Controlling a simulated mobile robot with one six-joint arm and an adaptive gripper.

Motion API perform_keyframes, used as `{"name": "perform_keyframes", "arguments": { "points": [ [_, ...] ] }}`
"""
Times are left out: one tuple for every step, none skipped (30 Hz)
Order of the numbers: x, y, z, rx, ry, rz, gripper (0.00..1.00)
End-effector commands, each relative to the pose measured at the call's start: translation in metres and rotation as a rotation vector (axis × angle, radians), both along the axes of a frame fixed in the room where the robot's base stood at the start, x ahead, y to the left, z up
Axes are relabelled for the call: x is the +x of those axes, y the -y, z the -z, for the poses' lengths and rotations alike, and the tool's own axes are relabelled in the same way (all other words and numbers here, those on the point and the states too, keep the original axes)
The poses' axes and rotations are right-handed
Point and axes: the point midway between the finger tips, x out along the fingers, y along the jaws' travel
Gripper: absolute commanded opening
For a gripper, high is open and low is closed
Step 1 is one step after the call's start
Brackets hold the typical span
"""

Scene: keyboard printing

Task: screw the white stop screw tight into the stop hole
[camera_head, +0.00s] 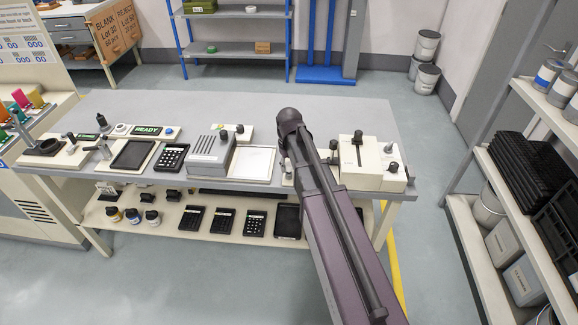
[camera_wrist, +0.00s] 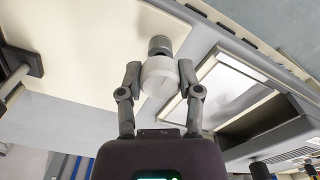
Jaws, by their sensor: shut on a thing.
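My gripper (camera_wrist: 160,72) shows in the wrist view with its two fingers closed on opposite sides of the white stop screw (camera_wrist: 158,82). The screw has a round white body and a dark grey ribbed end (camera_wrist: 160,45) that points away from my palm, over a cream surface. I cannot tell whether that end sits in the stop hole; the hole itself is hidden. In the head view my arm covers the gripper and the screw, beside the cream fixture (camera_head: 345,175) at the right of the bench.
The back of the bench is clear. A shelf rack (camera_head: 470,180) stands at the right.

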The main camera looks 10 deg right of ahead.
Motion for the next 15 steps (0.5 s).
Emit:
{"name": "perform_keyframes", "arguments": {
  "points": [
    [0.0,0.0,0.0,0.0,0.0,0.0,0.0],
    [0.0,0.0,0.0,0.0,0.0,0.0,0.0],
    [0.0,0.0,0.0,0.0,0.0,0.0,0.0],
    [0.0001,0.0,0.0001,0.0,0.0,0.0,0.0],
    [0.0,0.0,0.0002,0.0,0.0,0.0,0.0],
    [0.0,0.0,0.0005,0.0,0.0,0.0,0.0],
    [0.0,0.0,0.0009,0.0,0.0,0.0,0.0],
    [0.0,0.0,0.0014,0.0,0.0,0.0,0.0],
    [0.0,0.0,0.0021,0.0,0.0,0.0,0.0],
    [0.0,-0.0001,0.0028,0.0,0.0,0.0,0.0],
    [0.0,-0.0001,0.0035,0.0,0.0,0.0,0.0],
    [0.0,-0.0001,0.0046,0.0,0.0,0.0,0.0],
    [0.0,-0.0001,0.0054,0.0,0.0,0.0,0.0],
    [0.0,-0.0001,0.0062,0.0,0.0,0.0,0.0],
    [0.0,-0.0001,0.0072,0.0,0.0,0.0,0.0]
  ]
}}
